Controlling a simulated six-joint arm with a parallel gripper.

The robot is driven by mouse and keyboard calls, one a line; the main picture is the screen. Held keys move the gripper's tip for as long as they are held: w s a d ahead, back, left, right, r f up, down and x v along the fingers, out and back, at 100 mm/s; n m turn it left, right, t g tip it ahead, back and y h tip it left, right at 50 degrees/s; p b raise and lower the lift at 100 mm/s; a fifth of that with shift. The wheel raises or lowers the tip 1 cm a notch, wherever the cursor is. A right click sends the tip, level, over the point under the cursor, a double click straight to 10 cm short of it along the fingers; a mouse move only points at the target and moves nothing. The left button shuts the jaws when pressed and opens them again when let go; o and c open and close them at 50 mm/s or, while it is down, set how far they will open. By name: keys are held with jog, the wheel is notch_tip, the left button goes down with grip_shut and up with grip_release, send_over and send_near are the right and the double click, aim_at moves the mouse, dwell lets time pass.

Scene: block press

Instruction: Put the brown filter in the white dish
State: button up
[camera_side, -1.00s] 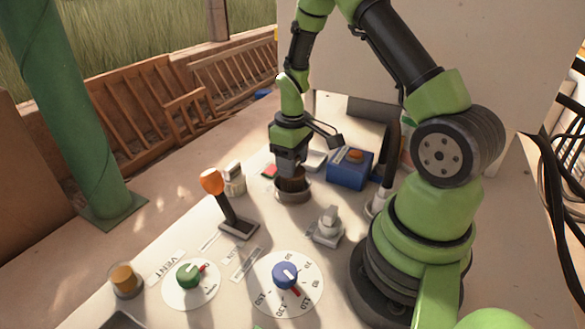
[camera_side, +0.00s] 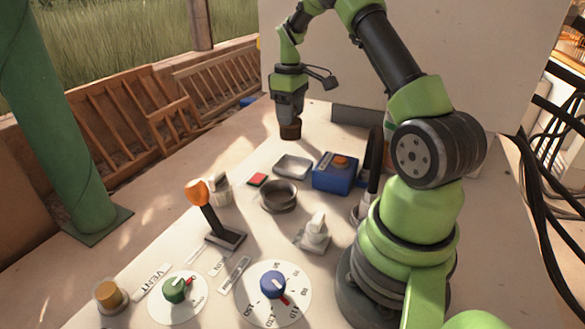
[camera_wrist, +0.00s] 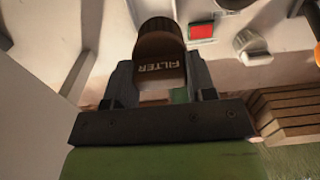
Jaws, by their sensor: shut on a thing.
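The brown filter (camera_side: 290,131) hangs upright under my gripper (camera_side: 289,115), which is shut on it. It is up off the bench, beyond the pale dish, at the back of the side view. In the wrist view the filter (camera_wrist: 158,45) sits between the fingers of my gripper (camera_wrist: 160,78), and its "FILTER" label shows. The white dish (camera_side: 292,167), shallow and pale, lies on the bench between a red square and a blue box, and looks empty. The filter is apart from the dish. I cannot make out the dish surely in the wrist view.
A round grey metal holder (camera_side: 278,196) stands empty in front of the dish. A blue box (camera_side: 335,173) with an orange button stands close right of the dish. A red square (camera_side: 257,180), an orange-topped lever (camera_side: 208,208) and several knobs are nearer.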

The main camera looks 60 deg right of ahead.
jog(key=shift+d+f, duration=0.1)
jog(key=shift+d, duration=0.4)
notch_tip(320, 180, down, 10)
jog(key=shift+d+r, duration=0.1)
jog(key=shift+d, duration=0.05)
jog(key=o, duration=1)
jog(key=shift+c, duration=0.2)
